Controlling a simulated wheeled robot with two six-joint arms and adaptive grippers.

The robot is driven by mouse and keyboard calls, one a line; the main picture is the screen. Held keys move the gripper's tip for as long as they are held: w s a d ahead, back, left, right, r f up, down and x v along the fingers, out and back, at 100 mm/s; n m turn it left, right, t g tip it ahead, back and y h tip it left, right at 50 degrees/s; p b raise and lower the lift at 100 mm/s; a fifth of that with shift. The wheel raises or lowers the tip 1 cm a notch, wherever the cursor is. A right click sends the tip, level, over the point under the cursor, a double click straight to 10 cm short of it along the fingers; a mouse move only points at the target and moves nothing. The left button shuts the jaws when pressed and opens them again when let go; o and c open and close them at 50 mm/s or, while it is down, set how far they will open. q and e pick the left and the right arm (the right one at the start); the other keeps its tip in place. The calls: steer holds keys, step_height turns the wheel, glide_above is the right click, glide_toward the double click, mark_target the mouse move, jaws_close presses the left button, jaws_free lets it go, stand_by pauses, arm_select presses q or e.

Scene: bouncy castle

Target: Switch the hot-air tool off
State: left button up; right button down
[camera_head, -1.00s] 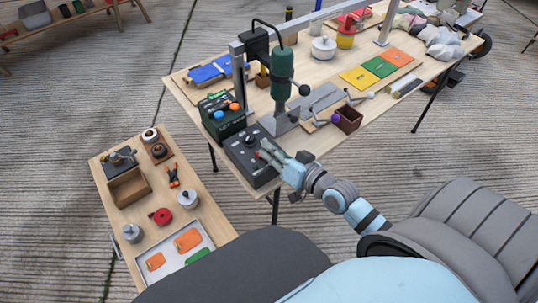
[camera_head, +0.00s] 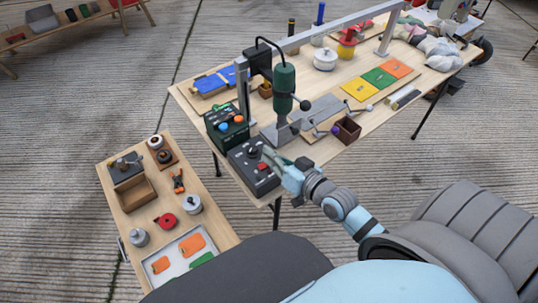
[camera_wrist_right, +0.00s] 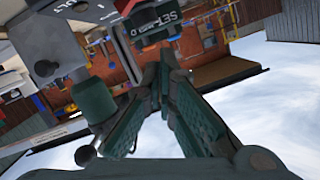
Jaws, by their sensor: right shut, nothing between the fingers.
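The green hot-air tool (camera_head: 284,88) hangs upright on a metal stand at the near left of the long table. In front of it is a black control box (camera_head: 238,168) with a round dark knob (camera_head: 252,152) and a red switch (camera_head: 262,166). My right gripper (camera_head: 267,152) is shut and empty, its tips over the box's right side, close to the knob and red switch. I cannot tell whether they touch. The right wrist view shows the closed fingers (camera_wrist_right: 165,62) below a dark panel lettered "SET" (camera_wrist_right: 160,25). My left gripper is out of view.
A green box (camera_head: 226,125) with coloured knobs stands just behind the control box. A wooden box (camera_head: 347,130) and metal parts lie right of the stand. A low side table (camera_head: 215,218) with small items is at the left. A grey metal beam (camera_head: 330,32) spans the table.

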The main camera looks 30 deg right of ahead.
steer(key=p+v, duration=0.2)
steer(key=v, duration=0.7)
steer(key=shift+s+a+p, duration=0.2)
steer(key=shift+s+p, duration=0.1)
steer(key=shift+s, duration=0.1)
steer(key=s+d+f+n+g+h, duration=0.1)
steer(key=s+d+f+g, duration=0.3)
steer(key=f, duration=0.5)
steer(key=s+d+f+g+h, duration=0.1)
steer(key=s+d+f+h, duration=0.1)
steer(key=s+f, duration=0.55)
steer(key=s+d+f+n+g+h, duration=0.1)
steer(key=s+d+f+g, duration=0.2)
steer(key=f, duration=0.7)
steer(key=s+a+f+g, duration=0.2)
steer(key=s+f+g, duration=0.1)
steer(key=s+f, duration=0.4)
steer(key=s+a+f+g, duration=0.2)
steer(key=s+f+g, duration=0.15)
steer(key=s, duration=0.45)
steer(key=shift+n+t, duration=0.25)
steer(key=shift+n, duration=0.05)
steer(key=shift+w+a+f, duration=0.3)
steer(key=shift+w+a, duration=0.05)
steer(key=shift+a, duration=0.3)
steer(key=shift+w+a+f, duration=0.3)
steer(key=shift+a, duration=0.4)
steer(key=shift+w+a+f, duration=0.3)
steer(key=shift+w+a, duration=0.05)
steer(key=shift+a, duration=0.3)
